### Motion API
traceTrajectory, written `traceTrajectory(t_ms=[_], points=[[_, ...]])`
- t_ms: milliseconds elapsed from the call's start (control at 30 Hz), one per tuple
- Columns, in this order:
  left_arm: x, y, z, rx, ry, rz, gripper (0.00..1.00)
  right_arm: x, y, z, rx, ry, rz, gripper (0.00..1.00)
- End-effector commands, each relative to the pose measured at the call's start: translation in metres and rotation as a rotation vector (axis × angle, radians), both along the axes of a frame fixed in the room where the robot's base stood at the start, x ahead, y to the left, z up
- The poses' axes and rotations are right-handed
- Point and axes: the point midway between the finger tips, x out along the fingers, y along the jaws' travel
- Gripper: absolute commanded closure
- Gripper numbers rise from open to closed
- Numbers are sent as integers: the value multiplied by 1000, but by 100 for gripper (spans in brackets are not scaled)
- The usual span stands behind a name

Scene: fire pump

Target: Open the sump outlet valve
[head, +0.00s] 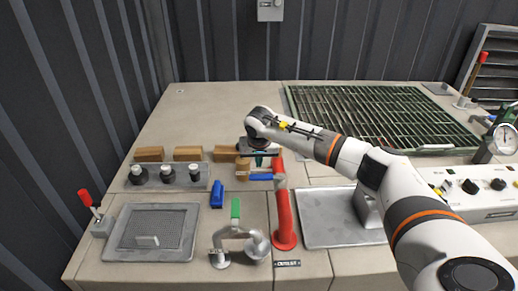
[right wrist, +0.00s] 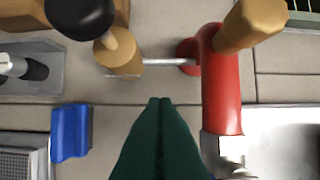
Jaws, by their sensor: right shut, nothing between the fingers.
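My right gripper (head: 259,161) comes in from the right, pointing down behind the red pipe (head: 283,218). Its dark green fingers (right wrist: 160,108) are together and empty. In the right wrist view they stand left of the red pipe (right wrist: 221,95), apart from it. A blue lever (head: 261,177) lies level beside the red pipe's top. A green handle (head: 236,208) stands upright on a silver curved pipe (head: 254,243). Small labels are too small to read surely, so I cannot tell which handle belongs to the sump outlet. My left gripper is out of view.
Wooden blocks (head: 188,153) and a plate with several dark knobs (head: 167,173) lie left. A blue block (head: 217,194) stands beside them. A mesh tray (head: 157,230) is at front left, a green grating (head: 375,115) at the back. Bare bench (head: 215,112) is at back left.

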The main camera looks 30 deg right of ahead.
Motion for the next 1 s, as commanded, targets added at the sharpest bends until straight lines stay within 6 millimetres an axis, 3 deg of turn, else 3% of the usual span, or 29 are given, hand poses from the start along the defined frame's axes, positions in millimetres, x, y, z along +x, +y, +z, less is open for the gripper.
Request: traceTrajectory(t_ms=[300,1000], points=[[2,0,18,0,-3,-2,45,-26,15,4,-1,-2,1,100],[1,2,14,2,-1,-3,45,-31,19,3,0,-3,47,100]])
